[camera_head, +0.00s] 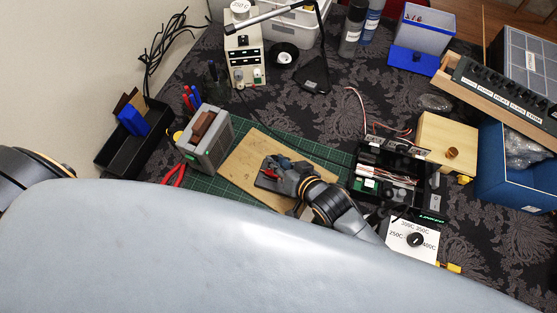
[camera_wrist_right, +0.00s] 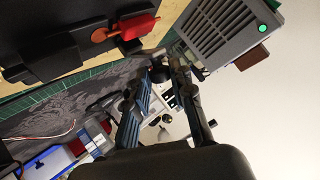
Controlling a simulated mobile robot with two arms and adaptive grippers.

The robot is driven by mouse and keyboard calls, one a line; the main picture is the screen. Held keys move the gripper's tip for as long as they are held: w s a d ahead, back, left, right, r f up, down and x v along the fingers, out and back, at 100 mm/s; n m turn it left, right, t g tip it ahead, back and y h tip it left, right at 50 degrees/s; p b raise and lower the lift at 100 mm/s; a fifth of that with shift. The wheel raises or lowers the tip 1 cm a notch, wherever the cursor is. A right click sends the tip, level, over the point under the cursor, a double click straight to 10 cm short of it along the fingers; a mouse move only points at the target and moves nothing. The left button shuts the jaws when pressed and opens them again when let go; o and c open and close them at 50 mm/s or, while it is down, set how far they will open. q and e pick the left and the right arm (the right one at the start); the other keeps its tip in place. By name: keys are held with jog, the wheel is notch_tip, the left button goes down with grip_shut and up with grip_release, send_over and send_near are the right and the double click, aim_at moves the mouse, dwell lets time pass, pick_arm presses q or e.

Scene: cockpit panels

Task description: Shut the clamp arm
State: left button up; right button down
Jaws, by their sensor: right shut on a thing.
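The clamp is a dark grey fixture (camera_head: 265,184) with a red part (camera_head: 274,163), standing on the wooden board. In the right wrist view its red handle (camera_wrist_right: 138,26) shows at the top, beside the dark block (camera_wrist_right: 50,55). My right gripper (camera_head: 292,180) is at the right side of the clamp. In the right wrist view its fingers (camera_wrist_right: 165,68) come close together near the clamp's grey arm and are shut on it; the exact contact is partly hidden. My left arm shows at the left edge, but its gripper is outside the view.
The wooden board (camera_head: 240,165) lies on a green cutting mat (camera_head: 205,187). A grey vented box (camera_head: 210,140) stands left of it, an open black electronics case (camera_head: 395,180) right of it. A white temperature dial (camera_head: 410,243) lies near my right forearm.

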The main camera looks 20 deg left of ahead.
jog(key=c, duration=1.1)
grip_release()
jog(key=shift+c, duration=0.2)
jog(key=v, duration=1.2)
